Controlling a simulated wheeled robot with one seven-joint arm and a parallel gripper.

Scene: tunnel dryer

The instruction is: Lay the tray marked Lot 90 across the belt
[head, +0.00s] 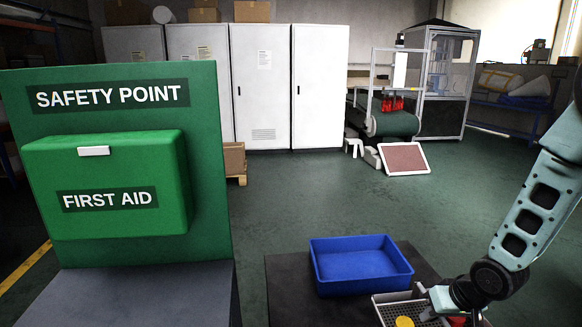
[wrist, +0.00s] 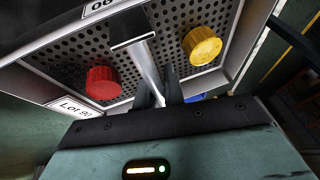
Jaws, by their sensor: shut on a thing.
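My gripper (wrist: 160,92) is shut on the tray's upright metal handle between the two pieces. In the head view my gripper (head: 432,300) and the tray (head: 381,311) are at the bottom right, the tray partly cut off. The belt (head: 394,123) looks dark green and stands far off at the back.
A blue bin (head: 325,275) stands on a dark table (head: 285,285) beside the tray. A green first aid stand (head: 130,260) blocks the left. A reddish board with a white frame (head: 404,160) leans before the belt. Open green floor (head: 300,205) lies between.

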